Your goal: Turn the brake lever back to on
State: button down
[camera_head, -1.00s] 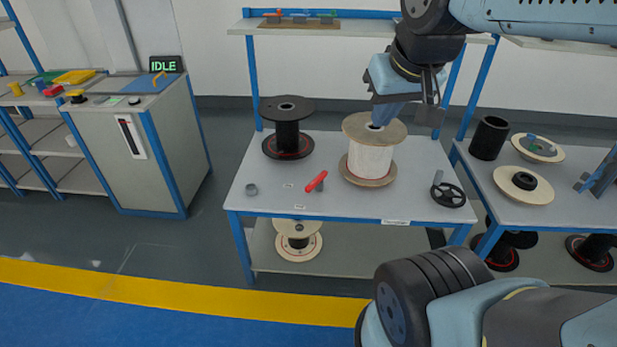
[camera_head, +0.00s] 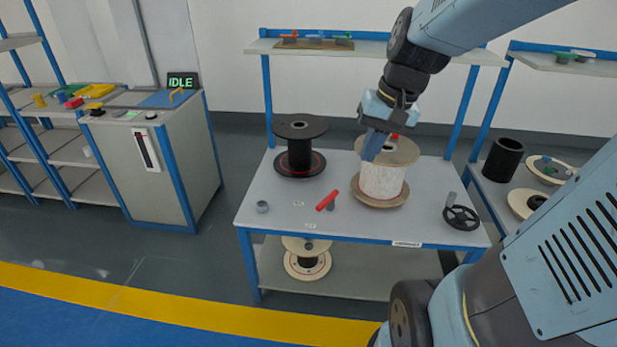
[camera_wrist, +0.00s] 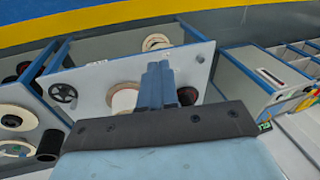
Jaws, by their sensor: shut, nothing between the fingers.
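The brake lever appears to be the red handle (camera_head: 327,200) on a short grey post on the table top, left of the white spool, lying slanted in the head view. I cannot read its labels. My gripper (camera_head: 372,154) points down in front of the white spool's (camera_head: 383,182) upper flange, above and to the right of the red handle and apart from it. Its blue fingers (camera_wrist: 157,85) are together and empty in the wrist view. I cannot make out the red handle there; the fingers cover part of the table.
A black spool (camera_head: 300,152) stands at the table's left rear, a grey ring (camera_head: 262,206) at its left front and a black handwheel (camera_head: 461,217) at its right. A grey cabinet (camera_head: 158,165) with an IDLE display (camera_head: 183,81) stands left. The table's front left is mostly clear.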

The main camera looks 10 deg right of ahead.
aim_at(323, 208)
jog(key=w+d+f+m+g+y, duration=0.1)
jog(key=w+d+f+m+y, duration=0.1)
jog(key=w+f+m+y, duration=0.55)
jog(key=w+d+f+m+y, duration=0.1)
jog(key=w+f+m+y, duration=0.15)
jog(key=w+f, duration=0.85)
jog(key=d+f+m+t, duration=0.2)
jog(key=f+m+t, duration=0.2)
jog(key=f, duration=0.4)
jog(key=d+f+m+t, duration=0.3)
jog(key=f+m, duration=0.3)
jog(key=f, duration=0.3)
jog(key=w+d+f+m+t, duration=0.1)
jog(key=d+f+m+t, duration=0.2)
jog(key=f, duration=0.6)
jog(key=m+t, duration=0.2)
jog(key=shift+f+t, duration=0.2)
jog(key=shift+t, duration=0.1)
jog(key=shift+w, duration=0.15)
jog(key=x, duration=1.4)
jog(key=shift+d+f, duration=0.1)
jog(key=shift+f, duration=0.05)
jog(key=shift+h, duration=0.3)
